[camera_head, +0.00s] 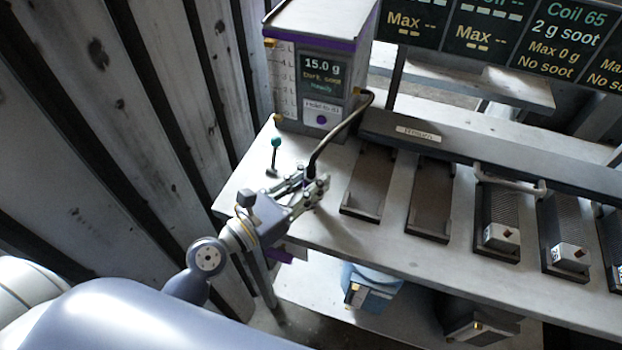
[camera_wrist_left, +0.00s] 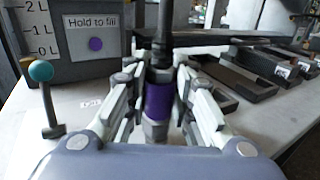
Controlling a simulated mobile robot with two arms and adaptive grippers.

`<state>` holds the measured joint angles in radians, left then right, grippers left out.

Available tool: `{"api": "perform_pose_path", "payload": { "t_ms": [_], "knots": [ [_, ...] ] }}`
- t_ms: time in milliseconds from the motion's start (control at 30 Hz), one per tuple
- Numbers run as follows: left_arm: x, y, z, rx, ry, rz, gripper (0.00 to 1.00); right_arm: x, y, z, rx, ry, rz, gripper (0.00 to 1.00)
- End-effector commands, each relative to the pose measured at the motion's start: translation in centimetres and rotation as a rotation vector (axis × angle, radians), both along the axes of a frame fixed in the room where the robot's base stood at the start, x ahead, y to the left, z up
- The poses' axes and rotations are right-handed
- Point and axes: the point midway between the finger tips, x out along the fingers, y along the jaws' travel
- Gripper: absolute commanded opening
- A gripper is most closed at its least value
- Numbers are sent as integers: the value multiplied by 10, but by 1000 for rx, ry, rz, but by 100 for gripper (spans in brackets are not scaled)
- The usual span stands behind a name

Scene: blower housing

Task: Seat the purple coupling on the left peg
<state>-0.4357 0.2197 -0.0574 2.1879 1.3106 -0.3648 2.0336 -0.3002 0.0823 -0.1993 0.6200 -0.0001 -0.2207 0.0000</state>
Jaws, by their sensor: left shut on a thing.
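My left gripper (camera_head: 314,186) is shut on the purple coupling (camera_wrist_left: 159,100), above the bench near its left end. In the left wrist view the coupling stands upright between the finger pads of the gripper (camera_wrist_left: 160,108), with a metal nut-like end below it. A black hose (camera_head: 341,132) runs from the coupling up to the grey dispenser (camera_head: 287,75). In the head view the fingers mostly hide the coupling. I cannot make out the left peg in either view. My right gripper is not in view.
The dispenser reads "15.0 g" and has a purple "Hold to fill" button (camera_wrist_left: 96,44). A teal-knobbed lever (camera_head: 275,143) stands in front of it. Empty dark trays (camera_head: 369,184) and trays with grey blocks (camera_head: 502,230) line the bench (camera_head: 340,225) to the right. A blue container (camera_head: 372,284) sits below.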

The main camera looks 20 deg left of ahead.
Motion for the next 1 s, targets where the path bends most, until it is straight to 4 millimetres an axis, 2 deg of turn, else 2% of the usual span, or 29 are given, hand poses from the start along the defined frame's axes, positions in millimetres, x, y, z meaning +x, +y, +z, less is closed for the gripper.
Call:
{"api": "perform_pose_path", "payload": {
  "t_ms": [233,267,333,733,1000],
  "knots": [
    [0,0,-6,0,-1,0,0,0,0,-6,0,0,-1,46],
    [0,0,-5,0,-1,0,29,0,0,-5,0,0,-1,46],
    [0,0,-5,0,-1,0,45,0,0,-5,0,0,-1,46],
    [-2,1,-6,1,2,-1,46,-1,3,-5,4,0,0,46],
    [-26,14,-7,1,4,-2,46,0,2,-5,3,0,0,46]
  ]
}}
